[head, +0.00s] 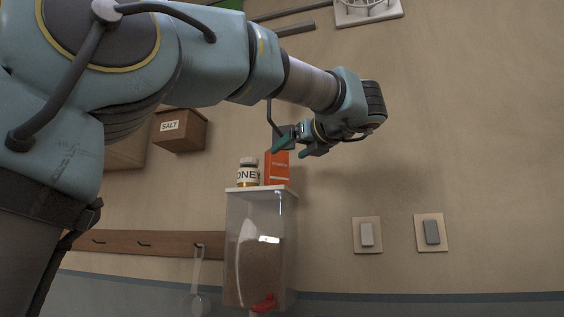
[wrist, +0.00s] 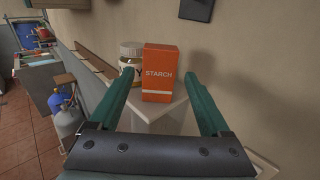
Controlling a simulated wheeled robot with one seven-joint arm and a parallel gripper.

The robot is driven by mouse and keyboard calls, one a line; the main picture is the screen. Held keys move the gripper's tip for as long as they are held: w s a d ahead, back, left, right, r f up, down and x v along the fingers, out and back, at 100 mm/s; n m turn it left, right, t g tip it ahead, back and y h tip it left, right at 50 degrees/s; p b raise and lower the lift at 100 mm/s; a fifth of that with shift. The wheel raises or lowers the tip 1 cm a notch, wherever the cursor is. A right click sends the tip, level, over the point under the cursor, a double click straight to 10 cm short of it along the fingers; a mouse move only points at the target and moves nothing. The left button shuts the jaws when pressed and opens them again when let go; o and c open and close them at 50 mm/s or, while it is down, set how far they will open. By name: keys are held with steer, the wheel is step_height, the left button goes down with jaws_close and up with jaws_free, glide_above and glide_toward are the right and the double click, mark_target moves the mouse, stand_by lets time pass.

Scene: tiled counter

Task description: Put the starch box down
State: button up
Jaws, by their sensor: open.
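The orange starch box (head: 277,169) stands upright on the white top (head: 233,189) of a clear wall-mounted container, beside a honey jar (head: 248,173). In the wrist view the starch box (wrist: 159,74) faces me with its label readable, and the honey jar (wrist: 131,57) is just left of and behind it. My gripper (head: 300,149) is by the upper part of the box in the head view. In the wrist view its two green fingers (wrist: 158,92) are spread wide, with the box between or just beyond their tips and a gap on both sides.
The clear container (head: 262,245) has a red spout at its bottom. A wooden salt box (head: 180,130) and a hook rail (head: 150,243) with a hanging ladle are on the wall to the left. Two switches (head: 367,234) are to the right.

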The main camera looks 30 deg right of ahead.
steer(key=shift+s, duration=2)
